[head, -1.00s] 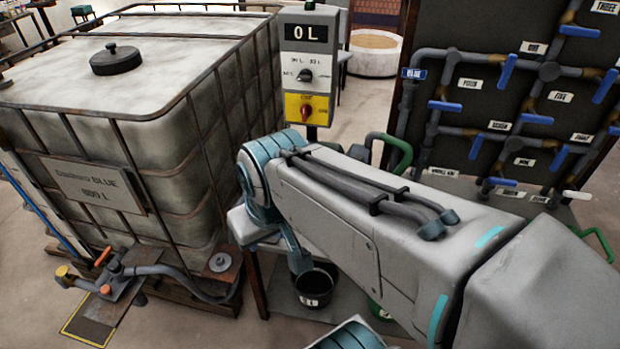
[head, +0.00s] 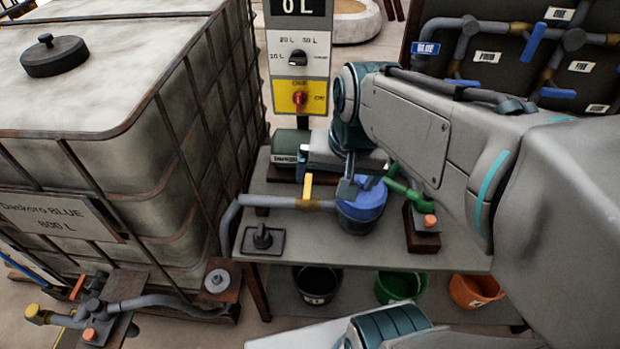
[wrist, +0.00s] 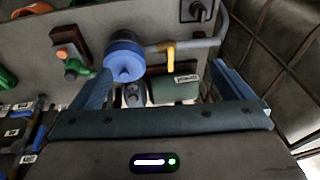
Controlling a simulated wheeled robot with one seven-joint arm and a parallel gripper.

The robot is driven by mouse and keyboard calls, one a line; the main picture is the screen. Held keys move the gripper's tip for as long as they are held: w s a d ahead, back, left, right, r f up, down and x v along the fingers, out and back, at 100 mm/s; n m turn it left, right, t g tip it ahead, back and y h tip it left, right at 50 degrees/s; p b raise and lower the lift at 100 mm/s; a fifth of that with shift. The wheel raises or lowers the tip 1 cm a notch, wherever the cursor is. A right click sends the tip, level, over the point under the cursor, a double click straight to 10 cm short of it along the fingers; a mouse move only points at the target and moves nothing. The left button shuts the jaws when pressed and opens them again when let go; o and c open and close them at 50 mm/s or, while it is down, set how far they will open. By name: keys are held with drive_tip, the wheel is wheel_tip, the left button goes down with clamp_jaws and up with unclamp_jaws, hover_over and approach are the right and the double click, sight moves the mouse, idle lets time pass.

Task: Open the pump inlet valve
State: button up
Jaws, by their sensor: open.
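The valve's yellow handle (head: 307,187) stands upright, crosswise to the grey pipe (head: 272,201) that runs into the blue-topped pump (head: 362,205) on the bench. In the wrist view the yellow handle (wrist: 171,55) shows between the finger lines, just right of the blue pump top (wrist: 124,62). My gripper (wrist: 160,72) is open, with its two blue fingers spread and nothing between them. In the head view my gripper (head: 349,187) is above the bench by the pump, right of the handle and partly hidden by my arm.
The caged white tank (head: 100,110) stands left of the bench (head: 320,248). A control box (head: 298,60) with a red knob rises behind. A green pipe (head: 408,193) and orange-button block (head: 425,228) lie right of the pump. Black, green and orange buckets (head: 476,290) sit below.

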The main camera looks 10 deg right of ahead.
drive_tip(key=w+d+f+m+g+y+b, duration=0.1)
drive_tip(key=w+d+f+m+y+b, duration=0.1)
drive_tip(key=w+f+m+b, duration=0.65)
drive_tip(key=m+y+b, duration=0.2)
drive_tip(key=m+b, duration=0.1)
drive_tip(key=m, duration=0.7)
approach(308, 185)
drive_tip(key=shift+g, duration=0.4)
drive_tip(key=x, duration=1.2)
drive_tip(key=shift+w+f, duration=0.1)
drive_tip(key=shift+w, duration=0.25)
drive_tip(key=shift+c, duration=0.3)
drive_tip(key=c, duration=0.6)
